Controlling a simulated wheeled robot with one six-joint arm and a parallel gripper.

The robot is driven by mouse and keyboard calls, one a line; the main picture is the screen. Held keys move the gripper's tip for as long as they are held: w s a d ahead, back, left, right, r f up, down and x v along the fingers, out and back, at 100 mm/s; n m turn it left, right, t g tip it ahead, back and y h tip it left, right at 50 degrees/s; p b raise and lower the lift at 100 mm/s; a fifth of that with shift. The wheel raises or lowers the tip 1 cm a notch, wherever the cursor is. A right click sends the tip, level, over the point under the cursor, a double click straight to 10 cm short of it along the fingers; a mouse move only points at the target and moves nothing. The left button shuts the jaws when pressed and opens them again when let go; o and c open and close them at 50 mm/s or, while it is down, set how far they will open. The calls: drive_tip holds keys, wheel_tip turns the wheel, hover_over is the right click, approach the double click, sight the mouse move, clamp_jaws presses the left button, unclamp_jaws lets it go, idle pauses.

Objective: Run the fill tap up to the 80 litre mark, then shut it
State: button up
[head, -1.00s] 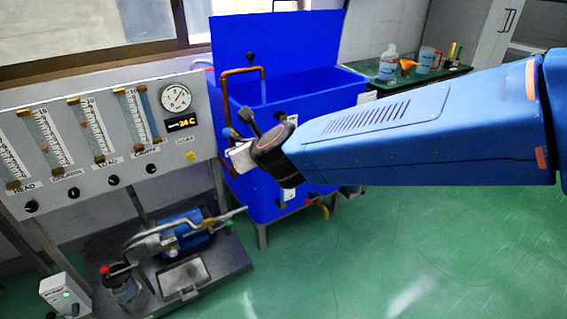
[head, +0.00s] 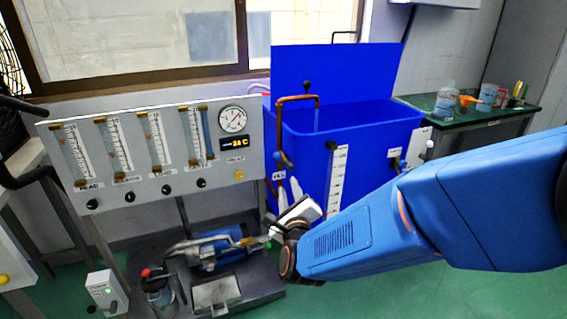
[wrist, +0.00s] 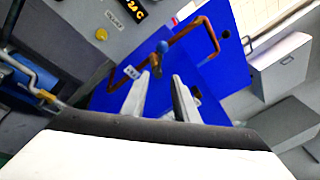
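The blue tank (head: 375,135) stands at centre right with its lid up. The tap handle, dark with a blue end (head: 285,160), is on the pipe near the FILL label (head: 279,175). It also shows in the wrist view (wrist: 162,46). My gripper (head: 289,190) is just below the handle. In the wrist view its fingers (wrist: 160,88) are apart, with nothing clearly held. A white level scale (head: 337,180) is on the tank front; I cannot read the water level.
A gauge panel (head: 155,150) with several tubes stands at left. A pump (head: 215,250) on a grey base is below it. A second valve (head: 396,163) is on the tank's right front. A green bench (head: 480,118) with bottles is at back right.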

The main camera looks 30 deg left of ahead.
sight(283, 162)
drive_tip(key=x, duration=1.6)
drive_tip(key=shift+w, duration=0.1)
drive_tip(key=shift+c, duration=0.7)
clamp_jaws()
